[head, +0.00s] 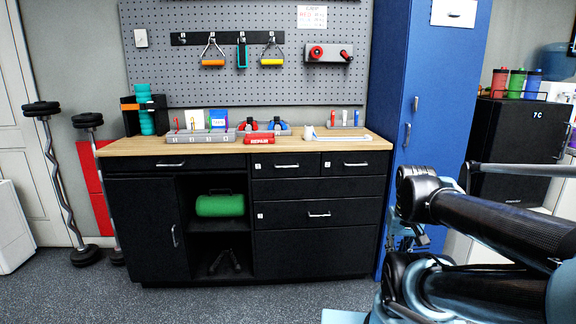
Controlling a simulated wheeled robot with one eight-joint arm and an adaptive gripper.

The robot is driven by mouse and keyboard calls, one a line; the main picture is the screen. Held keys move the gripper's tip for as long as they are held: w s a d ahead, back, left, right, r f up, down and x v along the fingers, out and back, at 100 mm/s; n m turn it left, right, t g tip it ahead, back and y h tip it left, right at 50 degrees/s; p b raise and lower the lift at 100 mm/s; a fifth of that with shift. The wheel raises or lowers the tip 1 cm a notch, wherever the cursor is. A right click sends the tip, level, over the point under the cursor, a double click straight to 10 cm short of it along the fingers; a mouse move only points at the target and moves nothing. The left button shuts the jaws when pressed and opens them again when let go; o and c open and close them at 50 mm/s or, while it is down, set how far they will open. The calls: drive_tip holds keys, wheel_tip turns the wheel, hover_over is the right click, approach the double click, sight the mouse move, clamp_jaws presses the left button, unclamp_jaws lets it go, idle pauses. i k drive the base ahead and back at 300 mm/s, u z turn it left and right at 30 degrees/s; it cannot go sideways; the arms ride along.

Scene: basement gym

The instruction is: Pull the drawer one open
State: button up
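A black cabinet (315,250) with a wooden top stands against the back wall in the head view. Its drawers are all shut. The top row has a wide left drawer (135,164), a middle drawer (305,171) and a right drawer (374,170), each with a silver handle. A larger drawer (290,215) is below. Small white tags mark the middle, right and larger drawers; their numbers are too small to read. My folded black arm is at the lower right, apart from the cabinet. I cannot make out my gripper's fingers clearly, and no held object shows.
The wooden top (300,145) holds tool trays and a red box (259,139). An open shelf holds a green roll (220,205). A tall blue locker (428,80) stands right of the cabinet, and weight bars (55,180) lean at the left. The floor before the cabinet (220,300) is clear.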

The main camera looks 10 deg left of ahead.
sight(298, 164)
drive_tip(key=z, duration=0.05)
drive_tip(key=i, duration=1)
drive_tip(key=u, duration=0.05)
